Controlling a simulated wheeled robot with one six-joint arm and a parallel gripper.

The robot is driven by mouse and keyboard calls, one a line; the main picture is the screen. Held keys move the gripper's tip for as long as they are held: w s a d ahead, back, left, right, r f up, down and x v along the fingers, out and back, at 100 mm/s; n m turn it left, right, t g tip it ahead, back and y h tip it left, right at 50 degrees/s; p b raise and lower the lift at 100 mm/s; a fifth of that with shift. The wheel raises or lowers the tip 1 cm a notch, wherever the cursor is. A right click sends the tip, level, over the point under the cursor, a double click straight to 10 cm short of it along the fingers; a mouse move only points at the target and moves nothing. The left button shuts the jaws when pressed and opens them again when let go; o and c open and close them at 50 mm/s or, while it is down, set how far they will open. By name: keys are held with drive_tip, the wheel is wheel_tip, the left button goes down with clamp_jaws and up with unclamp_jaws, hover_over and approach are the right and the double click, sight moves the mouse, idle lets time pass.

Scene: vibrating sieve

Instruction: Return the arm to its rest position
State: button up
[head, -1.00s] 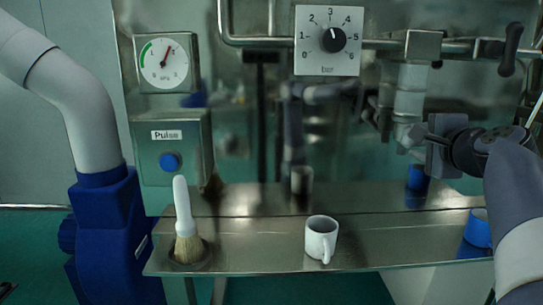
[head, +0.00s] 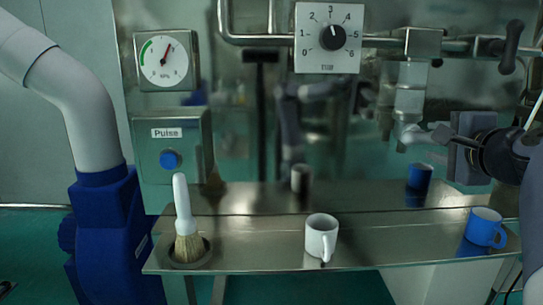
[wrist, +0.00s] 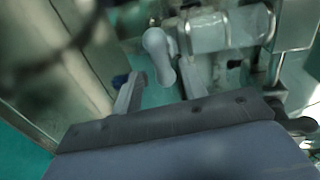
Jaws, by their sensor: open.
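My gripper (head: 432,134) is at the right of the head view, its fingers pointing left beside a pale spout fitting (head: 408,100). In the wrist view my gripper (wrist: 163,85) shows two spread fingers with a grey rounded part (wrist: 160,55) seen between or beyond them. Whether they touch it I cannot tell. No held object shows. My arm (head: 533,190) runs off the right edge of the head view.
Behind are a gauge (head: 163,61), a Pulse button (head: 170,159), a bar dial (head: 329,38) and a black-handled lever (head: 508,50).

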sight(425, 140)
drive_tip(key=shift+m, duration=0.3)
drive_tip(key=w, duration=0.4)
drive_tip(key=w+f+p, duration=0.1)
drive_tip(key=w, duration=0.1)
drive_tip(key=shift+w+a, duration=0.1)
drive_tip(key=shift+w, duration=0.05)
drive_tip(key=shift+r+m+y+p, duration=0.15)
drive_tip(key=shift+m+y+p, duration=0.25)
drive_tip(key=shift+m+p, duration=0.65)
drive_tip(key=m+y+p, duration=0.1)
drive_tip(key=m, duration=0.3)
drive_tip(key=shift+m, duration=0.25)
drive_tip(key=shift+f, duration=0.3)
